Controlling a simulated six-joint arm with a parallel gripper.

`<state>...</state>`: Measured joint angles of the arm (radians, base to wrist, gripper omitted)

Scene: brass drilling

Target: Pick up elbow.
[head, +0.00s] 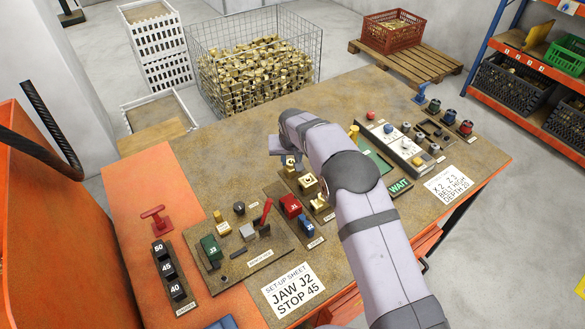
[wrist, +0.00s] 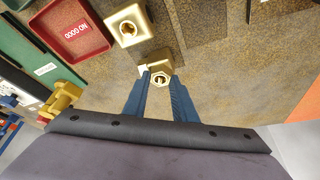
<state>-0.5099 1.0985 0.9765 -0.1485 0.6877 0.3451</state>
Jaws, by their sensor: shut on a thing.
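In the head view my gripper (head: 289,158) is over the middle of the bench, largely hidden by my own wrist. Brass pieces (head: 309,183) lie in front of it there.
A red tray marked NO GOOD (wrist: 72,28) and a green tray (wrist: 45,62) lie left in the wrist view.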

